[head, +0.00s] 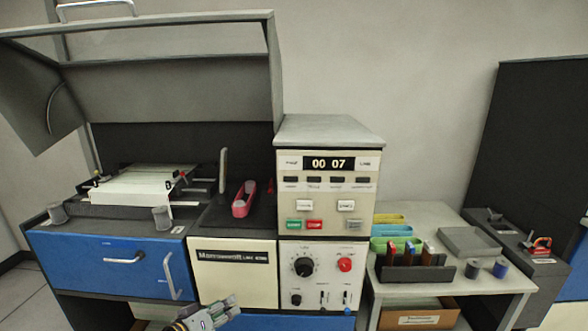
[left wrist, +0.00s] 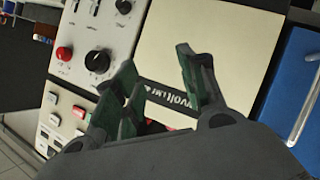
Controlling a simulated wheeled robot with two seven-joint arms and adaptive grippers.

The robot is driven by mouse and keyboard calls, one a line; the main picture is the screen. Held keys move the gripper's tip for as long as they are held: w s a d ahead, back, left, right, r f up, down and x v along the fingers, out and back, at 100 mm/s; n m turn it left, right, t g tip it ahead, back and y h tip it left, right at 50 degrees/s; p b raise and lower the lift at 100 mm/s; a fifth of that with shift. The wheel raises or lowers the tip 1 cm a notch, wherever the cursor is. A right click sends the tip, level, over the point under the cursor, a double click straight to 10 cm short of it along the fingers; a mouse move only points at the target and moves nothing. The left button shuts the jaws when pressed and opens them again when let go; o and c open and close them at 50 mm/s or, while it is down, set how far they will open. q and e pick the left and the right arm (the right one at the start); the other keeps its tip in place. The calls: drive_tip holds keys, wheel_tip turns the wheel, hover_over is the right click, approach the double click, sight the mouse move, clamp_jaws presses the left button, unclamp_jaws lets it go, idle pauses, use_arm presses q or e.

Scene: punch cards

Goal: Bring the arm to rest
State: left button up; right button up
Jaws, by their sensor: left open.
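My left gripper (head: 208,318) is at the bottom of the head view, in front of the cream front panel (head: 236,268) of the machine. In the left wrist view its two green-padded fingers (left wrist: 158,90) stand apart with nothing between them. Behind them are the cream panel and a dark name plate (left wrist: 180,102), partly hidden by the fingers. I cannot tell whether the fingers touch the panel. My right gripper is not in view.
The machine's lid (head: 165,75) stands raised. The control panel (head: 330,190) reads 00 07. At right, a side table (head: 400,289) holds coloured trays, a dark rack (head: 416,268) and small cylinders. A blue drawer front (head: 105,262) with a handle is at left.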

use_arm(q)
drive_tip(key=s+a+f+m+g+y, duration=0.2)
drive_tip(key=s+f+g+y, duration=0.3)
drive_tip(key=s, duration=0.6)
drive_tip(key=s+a+f+m+g, duration=0.1)
drive_tip(key=s+f+m+g, duration=0.15)
drive_tip(key=s+f, duration=0.6)
drive_tip(key=s+a+f+g+p, duration=0.1)
drive_tip(key=s+f, duration=0.1)
drive_tip(key=f, duration=1.3)
drive_tip(key=s+a+f+g, duration=0.1)
drive_tip(key=s+a+f, duration=0.1)
drive_tip(key=f, duration=1.3)
drive_tip(key=s+a+f, duration=0.3)
drive_tip(key=s+f, duration=0.6)
drive_tip(key=s, duration=0.1)
drive_tip(key=s+a+f+y+p, duration=0.1)
drive_tip(key=s+a+f, duration=0.3)
drive_tip(key=s+f, duration=0.5)
drive_tip(key=shift+s+a+g, duration=0.3)
drive_tip(key=shift+s+g, duration=0.05)
drive_tip(key=shift+s, duration=0.5)
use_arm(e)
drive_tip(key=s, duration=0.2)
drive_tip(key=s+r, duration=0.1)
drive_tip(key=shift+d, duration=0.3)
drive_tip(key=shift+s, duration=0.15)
